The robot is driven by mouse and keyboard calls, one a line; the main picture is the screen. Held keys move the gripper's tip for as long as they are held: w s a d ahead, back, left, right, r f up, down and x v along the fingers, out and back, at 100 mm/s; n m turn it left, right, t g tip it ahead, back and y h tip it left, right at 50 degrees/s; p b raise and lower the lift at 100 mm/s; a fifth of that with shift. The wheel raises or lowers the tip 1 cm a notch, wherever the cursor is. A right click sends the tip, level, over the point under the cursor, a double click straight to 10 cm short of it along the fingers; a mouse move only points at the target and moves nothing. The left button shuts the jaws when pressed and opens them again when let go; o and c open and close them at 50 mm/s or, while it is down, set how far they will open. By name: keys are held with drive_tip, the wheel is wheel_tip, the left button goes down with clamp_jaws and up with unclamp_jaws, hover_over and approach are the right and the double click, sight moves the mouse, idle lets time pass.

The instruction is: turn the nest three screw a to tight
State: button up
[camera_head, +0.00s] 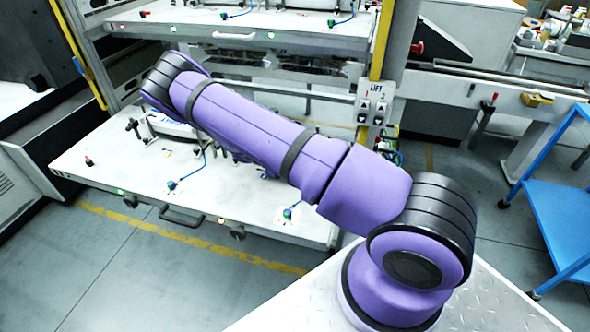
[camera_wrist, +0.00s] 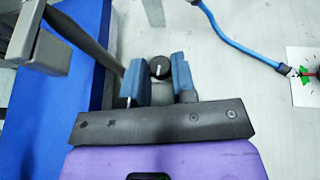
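In the wrist view a round black screw head (camera_wrist: 160,68) with a white line on top stands on the pale plate. The white line points roughly up and down in the picture. In the head view my purple arm hides the gripper and the screw, over the white nest shelf (camera_head: 130,170).
In the wrist view a blue block (camera_wrist: 62,90) and a dark clamp-like bar (camera_wrist: 85,40) stand close on the left. A blue cable (camera_wrist: 230,42) runs to a connector on the right. Another shelf (camera_head: 240,28) hangs above in the head view.

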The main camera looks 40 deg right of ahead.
drive_tip(key=o, duration=0.4)
drive_tip(key=shift+o, duration=0.2)
drive_tip(key=shift+a, duration=0.1)
drive_tip(key=v, duration=1)
drive_tip(key=shift+w+a+r, duration=0.2)
drive_tip(key=shift+w+r, duration=0.05)
